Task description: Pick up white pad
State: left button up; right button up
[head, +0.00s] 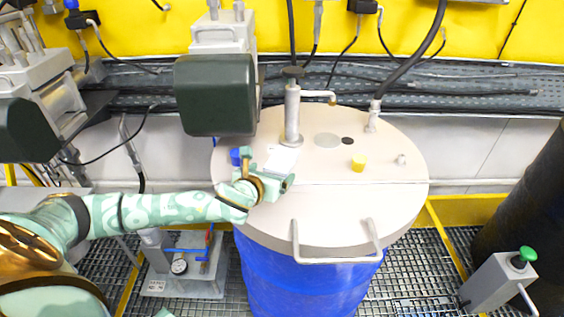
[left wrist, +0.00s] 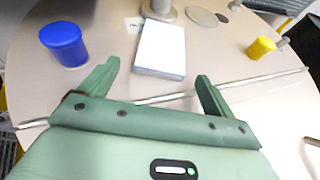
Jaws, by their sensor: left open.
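The white pad (left wrist: 160,48) lies flat on the beige drum lid, just beyond my left gripper's fingers in the left wrist view. In the head view the pad (head: 282,160) shows near the foot of the grey pump post, partly behind my gripper. My left gripper (left wrist: 158,82) is open and empty, its two fingers pointing towards the pad with the pad's near edge roughly between their lines. In the head view my left gripper (head: 284,184) is low over the left part of the lid.
A blue cap (left wrist: 65,44) stands left of the pad and a yellow cap (head: 358,163) to the right. The pump post (head: 292,115) rises behind the pad. A dark green motor (head: 215,95) hangs at the upper left. The lid's right side (head: 390,190) is mostly clear.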

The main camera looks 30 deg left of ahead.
aim_at(273, 161)
pick_arm(q)
jog(key=shift+x, duration=1.05)
jog(key=shift+s, duration=0.1)
jog(key=shift+c, duration=1.2)
jog(key=c, duration=0.9)
jog(key=shift+r, duration=0.55)
notch_tip(273, 161, up, 3)
jog(key=shift+d+f+p, duration=0.1)
jog(key=shift+f+p, duration=0.05)
jog(key=shift+p, duration=0.15)
jog(key=s+d+r+p, duration=0.2)
jog(key=s+d+r, duration=0.5)
jog(key=s+r, duration=0.2)
jog(key=s, duration=0.2)
jog(key=shift+s+d, duration=0.35)
jog(key=shift+d, duration=0.05)
